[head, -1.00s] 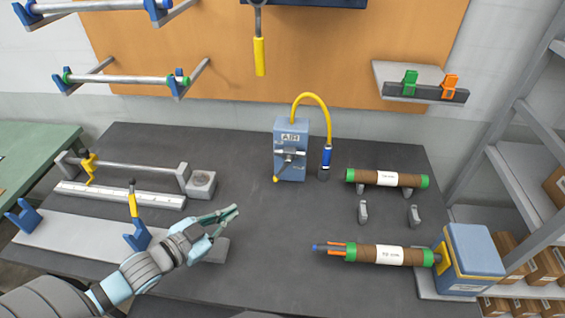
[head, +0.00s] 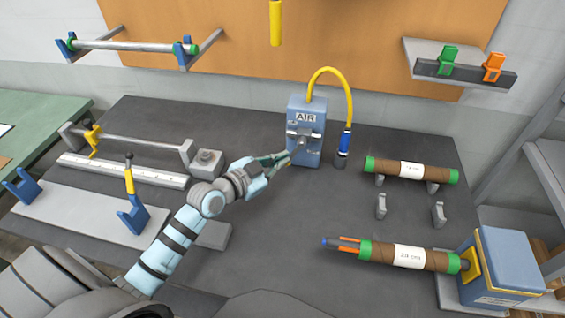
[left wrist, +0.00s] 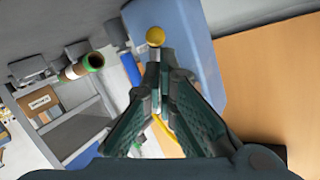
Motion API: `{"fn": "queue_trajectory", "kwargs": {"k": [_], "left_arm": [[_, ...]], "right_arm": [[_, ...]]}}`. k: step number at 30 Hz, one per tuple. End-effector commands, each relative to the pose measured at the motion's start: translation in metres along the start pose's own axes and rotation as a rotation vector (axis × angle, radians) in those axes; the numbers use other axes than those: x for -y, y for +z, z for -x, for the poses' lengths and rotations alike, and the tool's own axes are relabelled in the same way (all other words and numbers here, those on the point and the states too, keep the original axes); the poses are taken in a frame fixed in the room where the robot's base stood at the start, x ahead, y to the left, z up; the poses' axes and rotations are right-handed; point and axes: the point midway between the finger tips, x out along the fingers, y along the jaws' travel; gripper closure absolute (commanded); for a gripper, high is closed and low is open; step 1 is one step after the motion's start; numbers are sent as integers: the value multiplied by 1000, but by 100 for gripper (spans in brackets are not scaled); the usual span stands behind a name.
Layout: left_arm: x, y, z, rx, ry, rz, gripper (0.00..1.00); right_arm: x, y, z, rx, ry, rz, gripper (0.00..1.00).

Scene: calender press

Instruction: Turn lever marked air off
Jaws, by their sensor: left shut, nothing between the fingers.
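The blue box marked AIR (head: 308,115) stands upright on the dark bench; in the left wrist view its blue side (left wrist: 190,45) fills the upper middle. A grey lever hub (head: 303,142) is on its front. The lever's yellow knob (left wrist: 155,36) shows just beyond the fingertips in the left wrist view; in the head view it is mostly hidden by the gripper. My left gripper (head: 284,159) is shut and empty, its tips at the box's lower left front, close to the knob. I cannot tell whether they touch it. My right gripper is not in view.
A yellow hose (head: 335,72) loops from the box top to a blue-and-black nozzle (head: 344,145) standing at its right. Brown rolls with green ends (head: 412,170) lie at the right. A rail fixture (head: 125,170) is at the left. The bench middle is clear.

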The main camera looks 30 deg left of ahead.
Motion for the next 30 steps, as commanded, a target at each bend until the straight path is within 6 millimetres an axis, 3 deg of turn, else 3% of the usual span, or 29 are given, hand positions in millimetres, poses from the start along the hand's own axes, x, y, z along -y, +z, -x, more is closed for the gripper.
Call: {"fn": "queue_trajectory", "kwargs": {"k": [4,14,17,24,30], "left_arm": [[0,0,-10,0,-1,0,100],[0,0,-11,0,-1,1,100],[-3,5,-13,-21,-1,31,100],[-16,13,-22,-130,0,194,100],[-24,6,-27,-130,0,197,100]], "right_arm": [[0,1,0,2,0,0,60],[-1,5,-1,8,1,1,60],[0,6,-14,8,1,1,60],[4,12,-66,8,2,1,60],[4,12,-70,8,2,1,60]]}}
